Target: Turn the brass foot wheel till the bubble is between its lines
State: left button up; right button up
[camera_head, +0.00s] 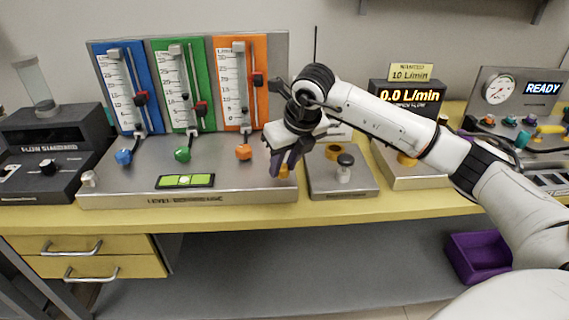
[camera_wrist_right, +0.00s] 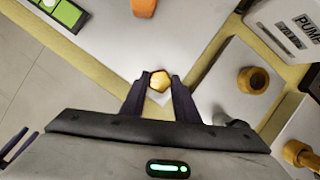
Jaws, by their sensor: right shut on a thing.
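The brass foot wheel (camera_head: 284,171) is at the front right corner of the steel level base (camera_head: 240,184). My right gripper (camera_head: 284,166) comes down over it and is shut on it. In the right wrist view the brass wheel (camera_wrist_right: 159,82) sits between the two dark fingertips of my right gripper (camera_wrist_right: 160,84). The green spirit level (camera_head: 200,181) lies on the base, left of the wheel. A pale bubble (camera_head: 184,180) shows near its middle; its lines are too small to place it against. My left gripper is not in the head view.
Blue, green and orange flow tubes (camera_head: 180,85) stand behind the level. A separate steel block with a black-topped knob (camera_head: 345,165) is close to the right of my gripper. A dark display (camera_head: 405,97) reads 0.0 L/min. A purple bin (camera_head: 478,256) sits below the bench.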

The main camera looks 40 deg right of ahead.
jog(key=shift+a+m+h, duration=0.1)
jog(key=shift+m+h, duration=0.4)
jog(key=shift+m, duration=0.7)
jog(key=shift+r, duration=0.1)
jog(key=o, duration=1.1)
jog(key=shift+c, duration=0.2)
jog(key=v, duration=1)
jog(key=shift+r, duration=0.15)
jog(key=shift+w+a, duration=0.1)
